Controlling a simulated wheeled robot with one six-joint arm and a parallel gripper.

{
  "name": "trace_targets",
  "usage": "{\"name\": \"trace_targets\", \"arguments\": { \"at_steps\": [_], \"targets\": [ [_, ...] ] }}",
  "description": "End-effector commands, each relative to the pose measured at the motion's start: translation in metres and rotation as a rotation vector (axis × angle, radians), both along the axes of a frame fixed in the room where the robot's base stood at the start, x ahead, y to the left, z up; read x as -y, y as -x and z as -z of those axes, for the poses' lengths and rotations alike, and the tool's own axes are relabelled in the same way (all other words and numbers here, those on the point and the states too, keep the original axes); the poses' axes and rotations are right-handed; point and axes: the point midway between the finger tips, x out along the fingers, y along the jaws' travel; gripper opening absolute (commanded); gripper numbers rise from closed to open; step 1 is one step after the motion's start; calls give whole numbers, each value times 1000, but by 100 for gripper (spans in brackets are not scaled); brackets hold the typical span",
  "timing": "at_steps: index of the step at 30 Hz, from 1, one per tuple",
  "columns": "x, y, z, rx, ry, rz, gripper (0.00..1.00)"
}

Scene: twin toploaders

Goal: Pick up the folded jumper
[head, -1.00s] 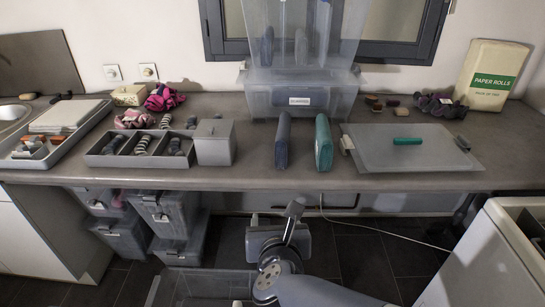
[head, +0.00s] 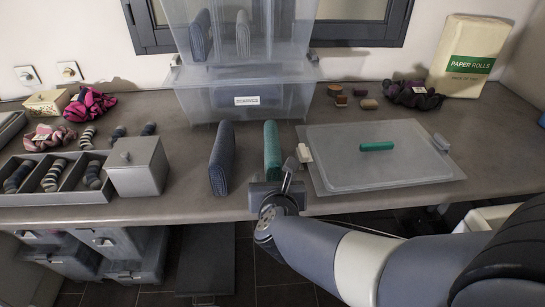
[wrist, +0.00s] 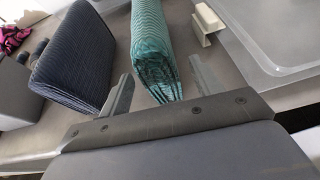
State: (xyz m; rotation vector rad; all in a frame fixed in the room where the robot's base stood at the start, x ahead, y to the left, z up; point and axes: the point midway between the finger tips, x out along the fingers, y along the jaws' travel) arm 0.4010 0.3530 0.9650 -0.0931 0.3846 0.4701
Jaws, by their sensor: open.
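Two folded knitted garments stand upright on edge on the counter: a dark navy one (head: 221,160) and a teal one (head: 272,148) to its right. Which one is the jumper is not marked. In the wrist view the teal garment (wrist: 153,40) has its near end between the fingertips of my gripper (wrist: 160,70), and the navy garment (wrist: 75,62) lies outside the left finger. My gripper (head: 276,186) is open and empty at the counter's front edge, just in front of the teal garment.
A clear bin (head: 245,97) with folded items stacked above stands behind. A flat clear lid (head: 378,160) with a teal handle lies close on the right. A grey lidded box (head: 137,167) and a sock tray (head: 50,198) are on the left.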

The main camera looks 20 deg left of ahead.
Motion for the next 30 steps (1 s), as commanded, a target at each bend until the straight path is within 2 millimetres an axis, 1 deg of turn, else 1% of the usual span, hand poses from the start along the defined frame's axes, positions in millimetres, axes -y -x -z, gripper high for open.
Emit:
{"name": "trace_targets", "arguments": {
  "at_steps": [6,9,13,20,30],
  "targets": [
    [-11,-25,7,-2,3,2,62],
    [-16,-34,12,-1,2,2,62],
    [-20,-41,14,0,0,1,62],
    [-21,-41,15,0,0,0,62],
    [-20,-41,15,0,0,0,35]
  ]
}}
